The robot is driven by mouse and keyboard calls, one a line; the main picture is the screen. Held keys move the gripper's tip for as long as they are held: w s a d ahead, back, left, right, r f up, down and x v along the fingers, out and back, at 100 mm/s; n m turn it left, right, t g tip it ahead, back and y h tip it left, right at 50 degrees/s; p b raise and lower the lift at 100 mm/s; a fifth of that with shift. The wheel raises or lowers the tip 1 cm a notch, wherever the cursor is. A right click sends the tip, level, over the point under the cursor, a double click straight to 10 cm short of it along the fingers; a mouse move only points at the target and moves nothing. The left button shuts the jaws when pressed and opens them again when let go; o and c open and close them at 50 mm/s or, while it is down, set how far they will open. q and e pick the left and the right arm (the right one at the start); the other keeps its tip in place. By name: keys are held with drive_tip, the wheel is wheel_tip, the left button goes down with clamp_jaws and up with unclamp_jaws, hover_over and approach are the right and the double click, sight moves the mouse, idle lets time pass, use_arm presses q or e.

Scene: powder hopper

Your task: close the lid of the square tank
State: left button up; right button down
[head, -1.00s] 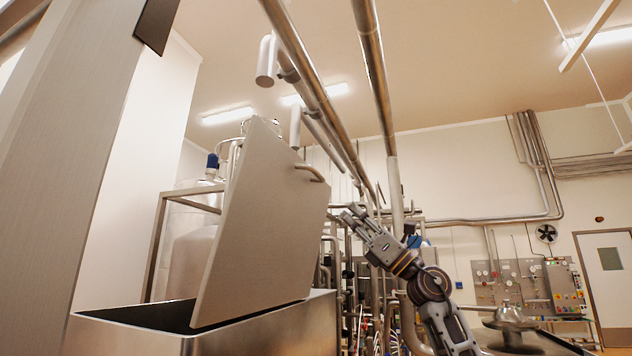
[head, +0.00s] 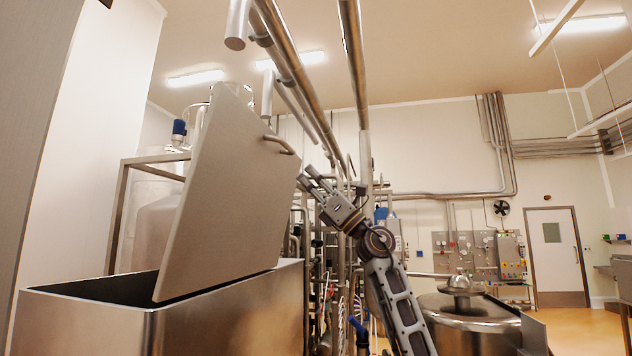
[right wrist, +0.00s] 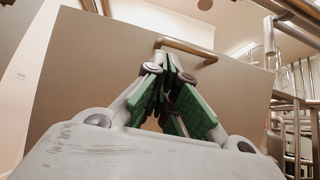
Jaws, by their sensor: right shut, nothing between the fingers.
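The square tank (head: 215,325) stands at the lower left in the head view, with its dark opening showing. Its flat grey lid (head: 215,200) is raised and tilted steeply up over the tank. A bar handle (head: 279,144) is on the lid near its upper right edge. My right gripper (head: 307,176) is at the right edge of the lid, below the handle, shut and empty. In the right wrist view its fingers with green pads (right wrist: 172,72) are together in front of the lid (right wrist: 90,70), and the lid handle (right wrist: 186,48) shows just beyond the tips. My left gripper is not in view.
A round steel vessel with a domed top (head: 465,310) stands to the right of my right arm. Steel pipes (head: 305,75) run overhead above the lid. A frame of pipework stands behind the gripper. Open floor shows at the far right near a door (head: 556,255).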

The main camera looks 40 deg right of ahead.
drive_tip(key=p+x, duration=0.4)
drive_tip(key=x, duration=0.5)
drive_tip(key=shift+w+r, duration=0.25)
drive_tip(key=shift+w+a+h, duration=0.1)
drive_tip(key=shift+a+h, duration=0.05)
drive_tip(key=shift+h, duration=0.15)
idle(0.3)
